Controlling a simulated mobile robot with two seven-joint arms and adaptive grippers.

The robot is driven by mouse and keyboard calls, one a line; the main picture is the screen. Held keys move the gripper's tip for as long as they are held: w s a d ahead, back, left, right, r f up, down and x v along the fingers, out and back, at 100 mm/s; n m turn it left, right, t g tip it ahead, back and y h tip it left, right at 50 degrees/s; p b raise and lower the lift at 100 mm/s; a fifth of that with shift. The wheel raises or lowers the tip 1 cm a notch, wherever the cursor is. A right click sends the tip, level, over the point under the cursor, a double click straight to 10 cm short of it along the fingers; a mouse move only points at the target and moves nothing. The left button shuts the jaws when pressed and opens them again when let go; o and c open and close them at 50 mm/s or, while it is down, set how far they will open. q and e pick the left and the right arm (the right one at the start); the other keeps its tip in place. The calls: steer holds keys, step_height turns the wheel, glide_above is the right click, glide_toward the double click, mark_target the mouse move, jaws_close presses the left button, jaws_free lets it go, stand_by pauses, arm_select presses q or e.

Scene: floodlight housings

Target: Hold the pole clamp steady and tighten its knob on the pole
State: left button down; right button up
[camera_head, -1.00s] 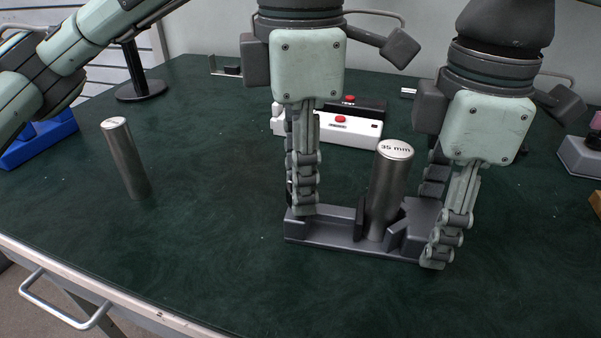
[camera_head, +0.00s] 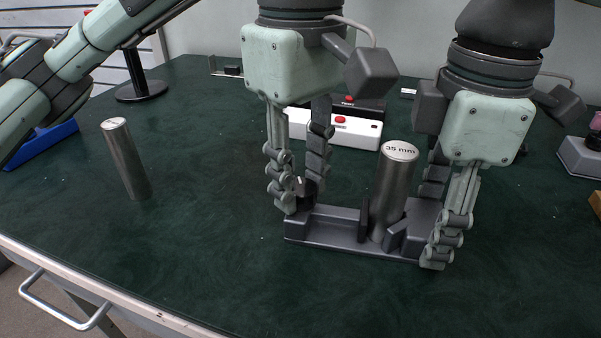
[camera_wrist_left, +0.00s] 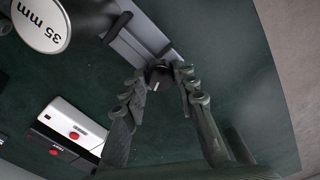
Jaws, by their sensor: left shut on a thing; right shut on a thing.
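The steel pole marked "35 mm" (camera_head: 393,190) stands upright between the jaws of the dark grey pole clamp (camera_head: 335,228) on the table. In the left wrist view, the pole top (camera_wrist_left: 42,22) is at upper left and part of the clamp (camera_wrist_left: 140,32) at the top. My left gripper (camera_head: 301,190) is shut on the black knob (camera_wrist_left: 158,76) at the clamp's left end. The knob carries a pale mark. My right gripper (camera_head: 435,215) is shut on the clamp's right end, which its fingers partly hide.
A second steel pole (camera_head: 125,160) stands to the left. A white box with a red button (camera_head: 340,128) stands behind the clamp, with a dark box behind it. A blue object (camera_head: 40,145) lies at far left, a grey box (camera_head: 580,157) at far right. The front of the table is clear.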

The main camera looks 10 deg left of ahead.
mark_target(301, 186)
arm_select(q)
steer(key=m, duration=0.5)
stand_by(1.2)
steer(key=c, duration=1.2)
jaws_free()
step_height(301, 186, up, 12)
